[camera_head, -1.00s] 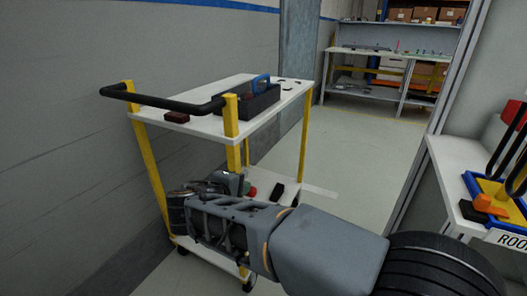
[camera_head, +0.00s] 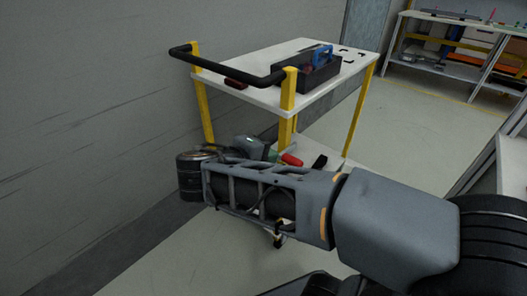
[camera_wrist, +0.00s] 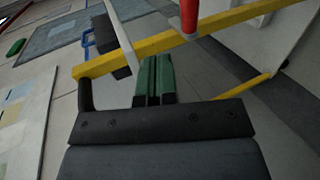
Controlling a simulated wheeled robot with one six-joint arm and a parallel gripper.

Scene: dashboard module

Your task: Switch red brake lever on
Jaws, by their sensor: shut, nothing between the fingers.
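A red cylindrical handle (camera_head: 291,160), which looks like the brake lever, shows low on the cart beside its yellow posts. It also shows in the wrist view at the top (camera_wrist: 188,14), beside a yellow bar. My gripper (camera_head: 270,153) is partly hidden behind my own arm, with its fingertips close to the red handle. In the wrist view its green-padded fingers (camera_wrist: 153,75) are shut and empty, below and left of the red handle. The lever's base is mostly hidden.
The white-topped cart (camera_head: 250,92) has a black push bar (camera_head: 228,68) and carries a black toolbox with a blue handle (camera_head: 308,72). A grey wall (camera_head: 90,120) stands close on the left. A workbench (camera_head: 450,40) is at the back right. Floor lies open right of the cart.

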